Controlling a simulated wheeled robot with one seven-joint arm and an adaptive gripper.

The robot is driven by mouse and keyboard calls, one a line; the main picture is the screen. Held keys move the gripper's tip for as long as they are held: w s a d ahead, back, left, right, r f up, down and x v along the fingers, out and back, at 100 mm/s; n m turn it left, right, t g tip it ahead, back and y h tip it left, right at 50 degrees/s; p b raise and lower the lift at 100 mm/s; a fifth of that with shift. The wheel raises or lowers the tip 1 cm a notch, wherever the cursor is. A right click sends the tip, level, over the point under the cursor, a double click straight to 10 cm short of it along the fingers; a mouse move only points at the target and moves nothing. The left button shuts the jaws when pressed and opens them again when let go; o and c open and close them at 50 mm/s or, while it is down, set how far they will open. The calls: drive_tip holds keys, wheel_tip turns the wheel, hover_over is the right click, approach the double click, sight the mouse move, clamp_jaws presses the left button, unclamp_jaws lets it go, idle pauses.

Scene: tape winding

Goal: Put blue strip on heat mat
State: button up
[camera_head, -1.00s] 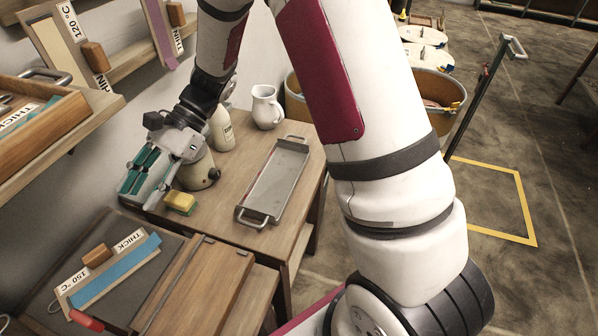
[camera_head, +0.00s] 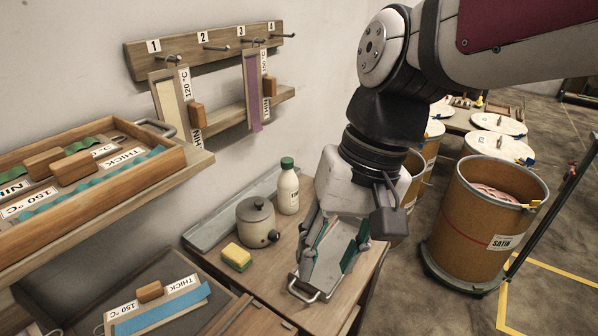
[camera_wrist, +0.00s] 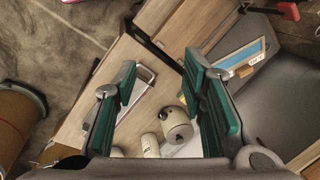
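The blue strip (camera_head: 161,309) lies on a small board labelled 150 °C and THICK, with a wooden block (camera_head: 150,291), at the lower left of the head view. The board rests on a dark grey flat surface (camera_head: 95,290), which looks like the heat mat. The strip also shows in the wrist view (camera_wrist: 244,54), at the upper right. My gripper (camera_head: 333,258) is open and empty, its teal pads apart. It hangs over the metal tray (camera_head: 308,293), well to the right of the strip. The pads also show wide apart in the wrist view (camera_wrist: 160,68).
A lidded pot (camera_head: 256,222), a white bottle (camera_head: 288,190) and a yellow sponge (camera_head: 236,256) stand on the wooden table. Wall pegs hold yellow and purple (camera_head: 253,92) strip boards. A wooden box (camera_head: 90,180) with teal strips sits at left. Barrels stand at right.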

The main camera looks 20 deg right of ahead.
drive_tip(key=s+d+n+t+h, duration=0.2)
drive_tip(key=s+d, duration=0.3)
drive_tip(key=shift+s+d+r+h, duration=0.2)
drive_tip(key=shift+d+h, duration=0.1)
drive_tip(key=shift+d, duration=0.1)
